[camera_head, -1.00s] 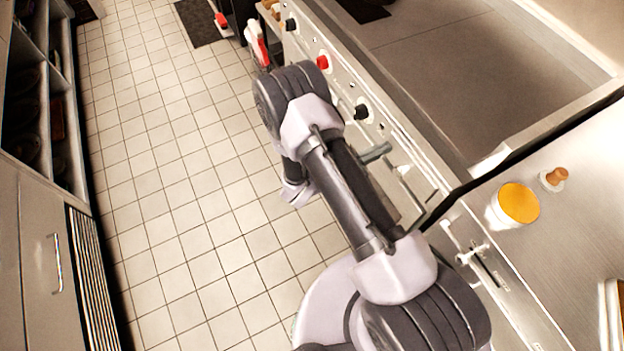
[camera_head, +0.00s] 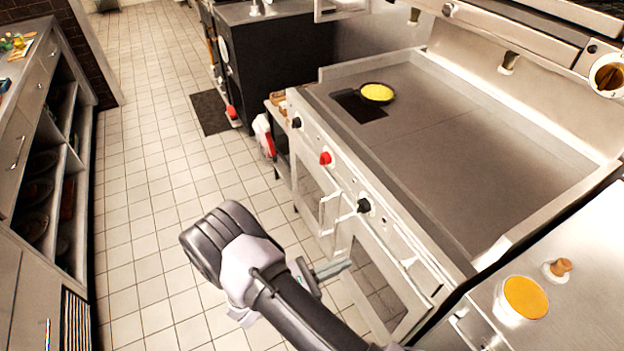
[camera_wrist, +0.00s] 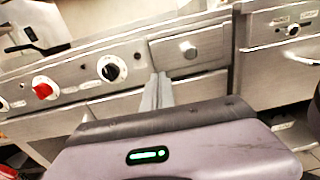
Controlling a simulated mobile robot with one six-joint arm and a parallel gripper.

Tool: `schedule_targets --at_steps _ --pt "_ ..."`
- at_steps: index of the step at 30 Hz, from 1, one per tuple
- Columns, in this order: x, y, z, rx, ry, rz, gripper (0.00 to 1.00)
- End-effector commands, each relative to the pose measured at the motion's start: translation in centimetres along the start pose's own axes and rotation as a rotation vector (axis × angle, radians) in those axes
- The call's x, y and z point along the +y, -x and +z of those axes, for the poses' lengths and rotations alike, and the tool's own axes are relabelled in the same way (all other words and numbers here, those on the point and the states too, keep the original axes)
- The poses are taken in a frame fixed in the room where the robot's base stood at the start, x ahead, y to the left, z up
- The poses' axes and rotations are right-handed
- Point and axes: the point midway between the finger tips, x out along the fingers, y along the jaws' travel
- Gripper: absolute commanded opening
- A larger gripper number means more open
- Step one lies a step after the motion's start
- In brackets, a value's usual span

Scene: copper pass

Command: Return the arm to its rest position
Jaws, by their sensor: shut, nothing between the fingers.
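My arm reaches in from the bottom of the head view, bent at a dark grey joint over the tiled floor. My gripper (camera_head: 333,269) is partly hidden behind the arm there, in front of the range's oven doors. In the wrist view its two fingers (camera_wrist: 158,92) are together and empty. They point toward the range front, with a red knob (camera_wrist: 43,91) and a black knob (camera_wrist: 111,68) to their left. I cannot tell the exact gap to the range.
The range (camera_head: 450,150) carries a pan with yellow food (camera_head: 377,92) at its far end. A yellow-topped container (camera_head: 522,300) and a small wooden-topped item (camera_head: 560,268) stand on the right counter. Shelving (camera_head: 60,170) lines the left. The tiled floor (camera_head: 150,180) between is open.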

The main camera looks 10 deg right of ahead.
Motion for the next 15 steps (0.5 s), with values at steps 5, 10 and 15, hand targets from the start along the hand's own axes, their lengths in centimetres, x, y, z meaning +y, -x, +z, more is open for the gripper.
schedule_targets --at_steps 5,10,15 --pt "-2.0 -1.6 8.7 0.212 -0.285 -0.354 0.00" --pt "-7.3 -0.9 17.0 0.525 -0.737 -0.810 0.00" --pt "-10.8 2.5 23.1 0.853 -1.268 -1.199 0.00"
